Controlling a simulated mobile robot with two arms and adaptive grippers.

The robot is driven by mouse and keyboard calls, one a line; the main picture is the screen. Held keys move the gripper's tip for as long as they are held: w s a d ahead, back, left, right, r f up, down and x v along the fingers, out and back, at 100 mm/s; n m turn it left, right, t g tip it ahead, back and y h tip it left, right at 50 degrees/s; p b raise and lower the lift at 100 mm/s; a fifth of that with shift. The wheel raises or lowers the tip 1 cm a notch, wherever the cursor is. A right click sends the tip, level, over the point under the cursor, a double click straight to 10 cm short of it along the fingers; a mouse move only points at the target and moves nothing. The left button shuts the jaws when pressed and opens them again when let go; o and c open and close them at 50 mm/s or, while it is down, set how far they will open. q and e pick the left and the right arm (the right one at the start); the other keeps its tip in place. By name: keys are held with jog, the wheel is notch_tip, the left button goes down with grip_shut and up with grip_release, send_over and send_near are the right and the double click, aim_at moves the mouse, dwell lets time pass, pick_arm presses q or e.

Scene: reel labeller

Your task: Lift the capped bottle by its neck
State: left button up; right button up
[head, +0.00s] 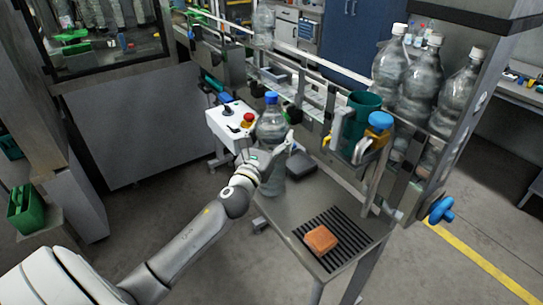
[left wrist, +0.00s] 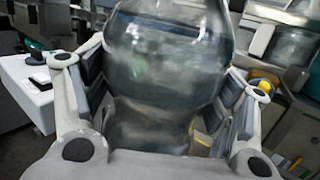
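A clear ribbed bottle with a blue cap (head: 271,120) stands upright at the left end of the grey metal table (head: 285,205). My left gripper (head: 268,153) is at the bottle's body, below the shoulder and well under the cap, with one finger on either side. In the left wrist view the bottle (left wrist: 165,60) fills the space between the spread fingers (left wrist: 163,90). The finger pads are close along its sides; whether they touch is unclear. The cap is out of that view. My right gripper is not in view.
A white control box with a red button (head: 230,122) stands just left of the bottle. An orange block (head: 321,240) lies on the black grate (head: 345,246). White-capped bottles (head: 415,85) stand at right behind rails, near a green cup (head: 361,112).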

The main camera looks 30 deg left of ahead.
pick_arm(q)
jog(key=c, duration=1.2)
jog(key=shift+w+a+r, duration=0.1)
jog(key=shift+r, duration=0.15)
jog(key=shift+c, duration=0.4)
